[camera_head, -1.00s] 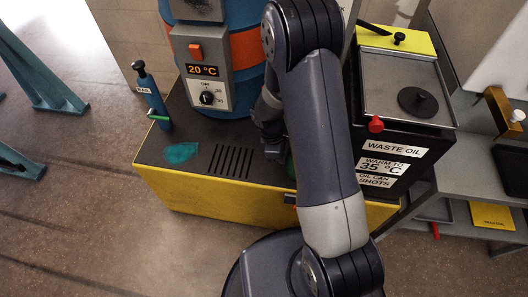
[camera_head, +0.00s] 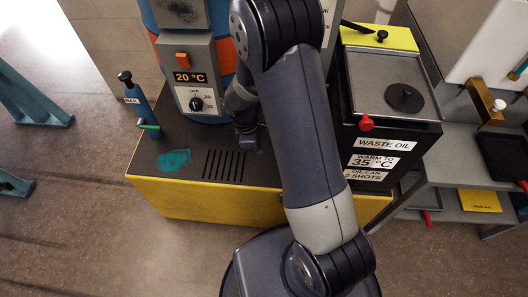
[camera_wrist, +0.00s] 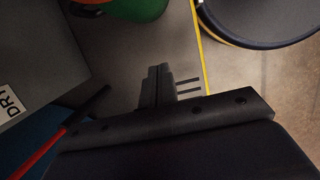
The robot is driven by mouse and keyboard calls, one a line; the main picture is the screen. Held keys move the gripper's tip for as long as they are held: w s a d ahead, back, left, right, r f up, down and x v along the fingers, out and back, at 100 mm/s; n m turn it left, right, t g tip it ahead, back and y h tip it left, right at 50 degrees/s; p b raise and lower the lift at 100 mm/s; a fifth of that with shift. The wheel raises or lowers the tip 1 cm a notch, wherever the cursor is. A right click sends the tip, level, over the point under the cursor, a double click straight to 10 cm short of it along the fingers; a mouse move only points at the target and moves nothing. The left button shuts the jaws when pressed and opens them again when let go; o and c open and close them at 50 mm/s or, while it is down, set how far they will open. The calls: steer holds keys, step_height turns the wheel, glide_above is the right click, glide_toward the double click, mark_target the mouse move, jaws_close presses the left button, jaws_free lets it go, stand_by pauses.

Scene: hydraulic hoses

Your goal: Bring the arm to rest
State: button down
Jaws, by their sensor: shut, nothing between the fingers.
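My arm (camera_head: 312,130) is bent in front of the bench in the head view, its upper link crossing the middle of the picture. My gripper hangs over the dark top of the yellow-sided bench (camera_head: 202,199), beside the slotted vent (camera_head: 224,165), and is partly hidden by the arm in the head view. In the wrist view my gripper (camera_wrist: 158,74) has its two fingers together, with nothing between them. The same vent slots show just right of the fingertips. Whether the fingers touch the bench top cannot be told.
A blue tank's control box (camera_head: 192,80) reads 20 °C. A blue hand pump (camera_head: 143,105) stands left. A waste oil box (camera_head: 390,132) stands right, beside a grey shelf (camera_head: 455,165). A green and orange object (camera_wrist: 135,8) lies near the wrist view's top.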

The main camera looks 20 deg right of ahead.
steer(key=v, duration=0.4)
steer(key=shift+a+p, duration=0.1)
steer(key=shift+p, duration=0.2)
steer(key=b+x, duration=0.2)
steer(key=x, duration=0.7)
steer(key=d, duration=0.2)
steer(key=s+d, duration=0.1)
steer(key=d, duration=0.1)
steer(key=shift+s+f+b, duration=0.15)
steer(key=shift+f+b, duration=0.15)
steer(key=shift+f, duration=0.1)
steer(key=shift+a, duration=0.25)
